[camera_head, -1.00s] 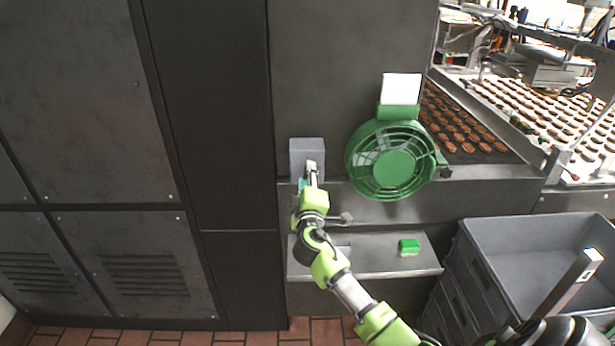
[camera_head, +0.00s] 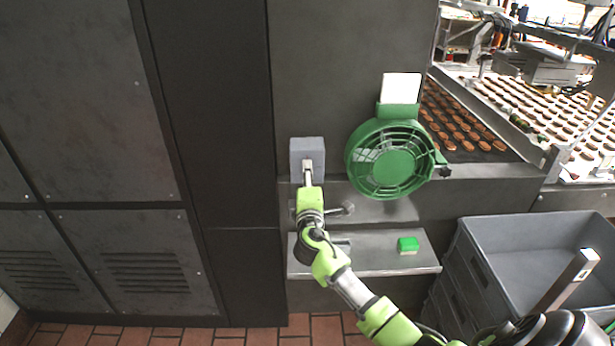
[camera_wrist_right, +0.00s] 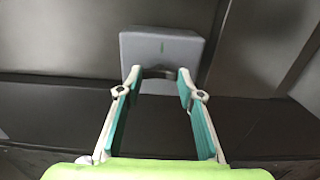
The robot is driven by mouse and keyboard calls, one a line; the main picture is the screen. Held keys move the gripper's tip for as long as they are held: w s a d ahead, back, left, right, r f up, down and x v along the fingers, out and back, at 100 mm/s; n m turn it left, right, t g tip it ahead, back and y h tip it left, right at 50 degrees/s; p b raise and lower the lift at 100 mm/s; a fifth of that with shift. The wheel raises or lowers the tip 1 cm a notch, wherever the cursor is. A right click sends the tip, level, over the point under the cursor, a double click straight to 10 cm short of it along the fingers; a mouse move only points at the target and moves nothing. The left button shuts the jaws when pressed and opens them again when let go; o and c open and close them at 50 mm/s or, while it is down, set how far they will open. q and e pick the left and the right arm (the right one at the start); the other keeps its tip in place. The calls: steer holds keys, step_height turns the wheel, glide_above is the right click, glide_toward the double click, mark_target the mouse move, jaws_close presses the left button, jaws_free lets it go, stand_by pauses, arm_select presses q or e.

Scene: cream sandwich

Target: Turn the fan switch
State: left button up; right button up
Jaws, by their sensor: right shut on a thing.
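The fan switch is a grey box (camera_head: 307,150) on the dark panel, left of the green fan (camera_head: 393,160). My right gripper (camera_head: 308,172) is at the lower front of the box. The knob is mostly hidden in the head view. My left gripper is not in view.
A metal shelf (camera_head: 375,262) below the switch bears a green-topped block (camera_head: 408,245). A grey crate (camera_head: 540,245) stands at the right. Conveyors with rows of biscuits (camera_head: 465,125) run behind, at the upper right.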

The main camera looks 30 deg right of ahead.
steer(key=o, duration=1.1)
steer(key=v, duration=1.2)
steer(key=shift+s, duration=0.1)
